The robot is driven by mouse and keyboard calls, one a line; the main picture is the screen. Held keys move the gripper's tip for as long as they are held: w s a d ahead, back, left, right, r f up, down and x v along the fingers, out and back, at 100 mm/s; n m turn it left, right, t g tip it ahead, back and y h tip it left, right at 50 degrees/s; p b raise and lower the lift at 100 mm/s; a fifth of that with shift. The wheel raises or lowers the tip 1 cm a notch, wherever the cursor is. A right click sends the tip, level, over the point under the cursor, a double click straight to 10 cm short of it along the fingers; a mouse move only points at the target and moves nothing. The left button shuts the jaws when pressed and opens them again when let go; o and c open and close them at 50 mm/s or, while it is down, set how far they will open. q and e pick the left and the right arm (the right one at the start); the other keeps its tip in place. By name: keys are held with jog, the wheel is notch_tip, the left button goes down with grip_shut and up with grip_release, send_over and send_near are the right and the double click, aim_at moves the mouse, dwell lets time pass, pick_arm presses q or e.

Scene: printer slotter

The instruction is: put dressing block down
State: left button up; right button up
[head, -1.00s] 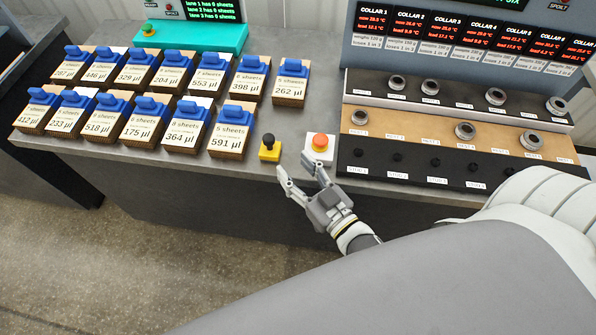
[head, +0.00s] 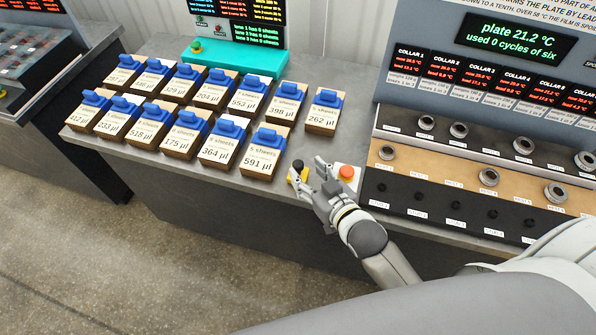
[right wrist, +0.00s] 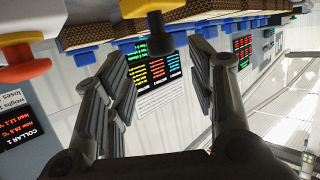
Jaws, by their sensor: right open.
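A small yellow block with a black knob (head: 293,179) stands upright near the bench's front edge; it carries no label I can read, so I cannot tell if it is the dressing block. It also shows upside down in the right wrist view (right wrist: 143,8). My right gripper (head: 308,168) is open with nothing held, its fingertips close by the yellow block and partly covering it. I cannot tell if they touch. In the right wrist view the knob appears between the open fingers (right wrist: 160,75). My left gripper is out of view.
A white box with a red button (head: 347,173) stands just right of my right gripper. Several sheet blocks with blue clips (head: 262,158) fill the bench to the left. A collar rack (head: 455,165) stands right. A teal unit (head: 236,58) is behind.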

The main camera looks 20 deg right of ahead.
aim_at(301, 168)
jog(key=shift+f+p+x, duration=0.15)
jog(key=shift+p+x, duration=0.3)
jog(key=shift+x, duration=1.05)
jog(key=shift+f+p+x, duration=0.2)
jog(key=shift+p+x, duration=0.2)
jog(key=shift+x, duration=1.1)
jog(key=shift+s+a, duration=0.1)
jog(key=shift+s, duration=0.05)
grip_shut()
